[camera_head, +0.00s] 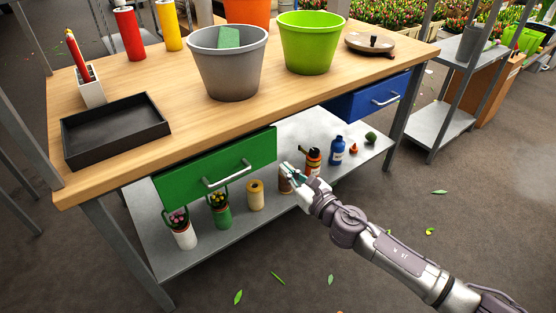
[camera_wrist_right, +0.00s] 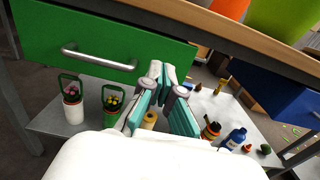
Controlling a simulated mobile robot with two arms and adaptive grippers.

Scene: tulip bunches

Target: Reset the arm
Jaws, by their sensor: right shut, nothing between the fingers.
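My right arm comes in from the lower right in the head view. Its gripper (camera_head: 290,171) is in front of the wooden workbench (camera_head: 190,112), beside the right end of the green drawer (camera_head: 222,164). In the right wrist view the gripper's teal-padded fingers (camera_wrist_right: 160,76) meet at the tips, with nothing between them. The green drawer also shows in that view (camera_wrist_right: 100,40), behind the fingers, with its metal handle (camera_head: 228,175) clear of them. The gripper hides part of a brown container (camera_head: 285,186) on the lower shelf. My left gripper is not in view.
The lower shelf (camera_head: 215,232) holds several bottles and pots, with a blue bottle (camera_head: 337,150) at right. A blue drawer (camera_head: 370,97) is under the bench's right side. A black tray (camera_head: 115,130), grey bucket (camera_head: 228,62) and green bucket (camera_head: 310,42) stand on top. The floor at front is mostly clear.

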